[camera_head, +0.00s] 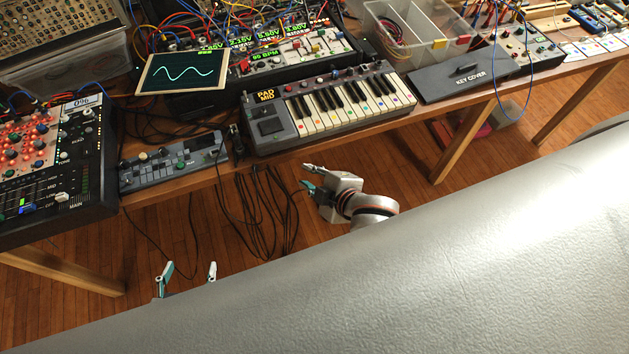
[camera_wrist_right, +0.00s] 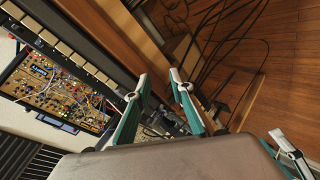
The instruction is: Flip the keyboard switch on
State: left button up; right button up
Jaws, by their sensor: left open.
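The keyboard (camera_head: 345,104) lies on the table in the head view. It has white and black keys with coloured dots, a row of small controls along its back edge and a grey panel labelled "PAD MID" at its left end. Its switch is too small to tell apart. My right gripper (camera_head: 304,176) is open and empty, in front of and below the keyboard, apart from it. Its two fingers also show apart in the right wrist view (camera_wrist_right: 158,77). My left gripper (camera_head: 190,268) is open and empty at lower left, partly hidden by a grey surface.
A small grey mixer-like box (camera_head: 172,163) lies left of the keyboard. A black key cover (camera_head: 468,78) lies to its right. A tablet with a wave trace (camera_head: 183,72) stands behind. Black cables (camera_head: 262,205) hang below the table's front edge, near my right gripper.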

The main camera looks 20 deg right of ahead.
jog(key=shift+s+d+f+m, duration=0.5)
jog(key=shift+f+m, duration=0.05)
jog(key=shift+m, duration=0.05)
jog(key=s+d+f+m, duration=0.4)
jog(key=s+f+m, duration=0.3)
jog(key=s+m, duration=0.1)
jog(key=shift+s+d+f+m, duration=0.2)
jog(key=shift+s+d+m, duration=0.15)
jog(key=shift+s, duration=0.2)
dwell(1.3)
